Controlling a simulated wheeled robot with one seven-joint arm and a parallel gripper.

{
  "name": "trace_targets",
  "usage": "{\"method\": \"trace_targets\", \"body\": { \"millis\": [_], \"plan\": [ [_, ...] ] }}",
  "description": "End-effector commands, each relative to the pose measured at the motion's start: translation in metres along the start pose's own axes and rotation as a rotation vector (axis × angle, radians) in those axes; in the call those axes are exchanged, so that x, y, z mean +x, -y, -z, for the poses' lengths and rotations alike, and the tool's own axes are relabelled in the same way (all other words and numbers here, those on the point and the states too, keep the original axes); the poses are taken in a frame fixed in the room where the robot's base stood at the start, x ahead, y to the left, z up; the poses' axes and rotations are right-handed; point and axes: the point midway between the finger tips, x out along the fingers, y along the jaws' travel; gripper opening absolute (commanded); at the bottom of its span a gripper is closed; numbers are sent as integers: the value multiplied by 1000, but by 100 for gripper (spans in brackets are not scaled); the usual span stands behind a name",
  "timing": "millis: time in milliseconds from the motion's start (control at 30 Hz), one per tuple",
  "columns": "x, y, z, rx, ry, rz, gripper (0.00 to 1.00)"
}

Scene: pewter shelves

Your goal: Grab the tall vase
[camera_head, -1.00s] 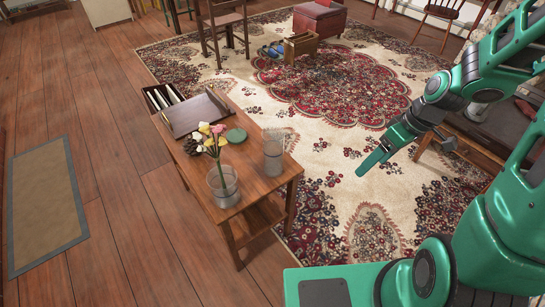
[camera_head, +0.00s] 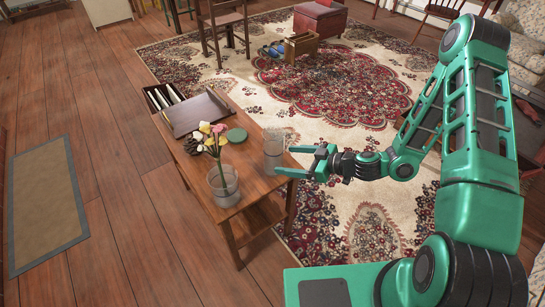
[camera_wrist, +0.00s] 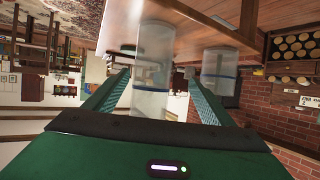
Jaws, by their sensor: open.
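The tall vase (camera_head: 273,146) is a clear glass cylinder standing upright near the right edge of the wooden table (camera_head: 250,190). My gripper (camera_head: 284,160) is open and empty, reaching in from the right at the vase's side. In the wrist view, which looks upside down, the vase (camera_wrist: 152,60) appears between the two spread fingers (camera_wrist: 156,78). I cannot tell how far the fingertips reach around it. A shorter, wider glass vase (camera_head: 223,192) with flowers (camera_head: 211,136) stands at the table's near end; it also shows in the wrist view (camera_wrist: 219,72), right of the tall vase.
A dark tray (camera_head: 195,112), a green coaster (camera_head: 237,135) and a pinecone (camera_head: 191,146) share the tabletop. A box (camera_head: 157,97) is behind the table. The patterned rug (camera_head: 340,190) is open to the table's right.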

Motion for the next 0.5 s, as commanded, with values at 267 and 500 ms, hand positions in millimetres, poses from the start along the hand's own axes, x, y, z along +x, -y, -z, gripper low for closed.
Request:
{"method": "trace_targets", "body": {
  "millis": [267, 500],
  "plan": [
    [15, -5, -5, 4, -48, -58, 77],
    [49, -7, -4, 1, -48, -58, 77]
  ]
}}
